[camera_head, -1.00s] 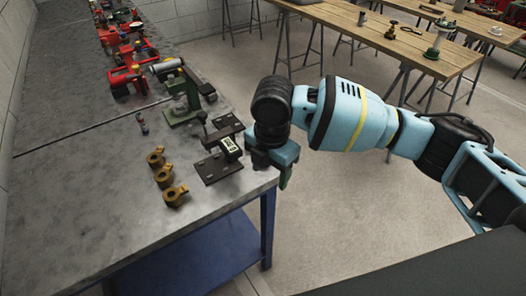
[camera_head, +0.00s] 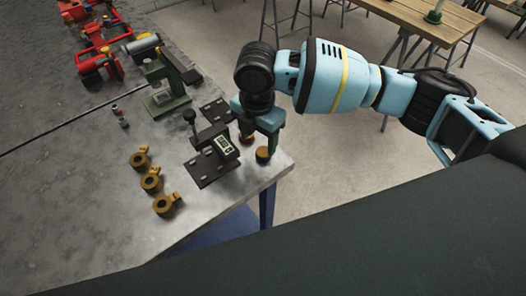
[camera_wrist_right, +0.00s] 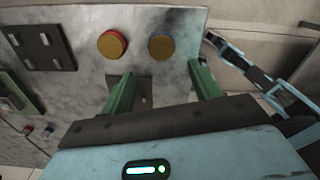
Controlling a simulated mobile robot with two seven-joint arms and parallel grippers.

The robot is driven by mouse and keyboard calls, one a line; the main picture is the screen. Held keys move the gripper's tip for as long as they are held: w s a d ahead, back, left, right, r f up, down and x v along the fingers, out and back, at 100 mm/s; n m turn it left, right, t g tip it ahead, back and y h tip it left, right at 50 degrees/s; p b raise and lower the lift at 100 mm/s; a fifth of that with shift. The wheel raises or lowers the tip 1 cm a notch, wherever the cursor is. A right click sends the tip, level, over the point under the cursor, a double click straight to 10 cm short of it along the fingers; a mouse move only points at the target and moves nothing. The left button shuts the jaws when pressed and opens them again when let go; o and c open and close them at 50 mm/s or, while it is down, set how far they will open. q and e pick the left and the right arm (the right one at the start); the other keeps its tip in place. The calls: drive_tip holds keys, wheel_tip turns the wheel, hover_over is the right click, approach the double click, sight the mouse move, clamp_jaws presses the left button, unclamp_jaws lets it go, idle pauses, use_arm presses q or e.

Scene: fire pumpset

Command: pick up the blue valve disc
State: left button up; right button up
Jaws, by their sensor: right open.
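The blue valve disc (camera_wrist_right: 161,46) has a blue face and a brass-coloured rim. In the right wrist view it lies on the grey bench top, just beyond the fingertips and roughly between them. A red disc (camera_wrist_right: 112,43) of similar size lies left of it. My right gripper (camera_wrist_right: 161,78) is open and empty, with its two green fingers apart. In the head view the gripper (camera_head: 259,135) is over the bench's near right corner, by two round discs; its fingers partly hide them, and I cannot tell which is blue. My left gripper is out of view.
A black device with a small display (camera_head: 222,148) stands left of the gripper. Several brass clamps (camera_head: 151,181) lie farther left. A slotted dark plate (camera_wrist_right: 40,47) and a green stand (camera_head: 166,95) are nearby. The bench edge (camera_head: 281,172) is close on the right.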

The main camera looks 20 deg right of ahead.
sight(263, 152)
drive_tip(key=shift+w+f, duration=0.1)
drive_tip(key=shift+f, duration=0.15)
drive_tip(key=shift+d+f, duration=0.15)
drive_tip(key=shift+f, duration=0.15)
drive_tip(key=f, duration=0.1)
drive_tip(key=d+f, duration=0.1)
drive_tip(key=f, duration=0.1)
drive_tip(key=shift+f, duration=0.75)
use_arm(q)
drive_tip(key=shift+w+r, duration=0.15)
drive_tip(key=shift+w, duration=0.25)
use_arm(e)
drive_tip(key=shift+c, duration=0.4)
drive_tip(key=c, duration=1.1)
drive_tip(key=shift+r, duration=0.15)
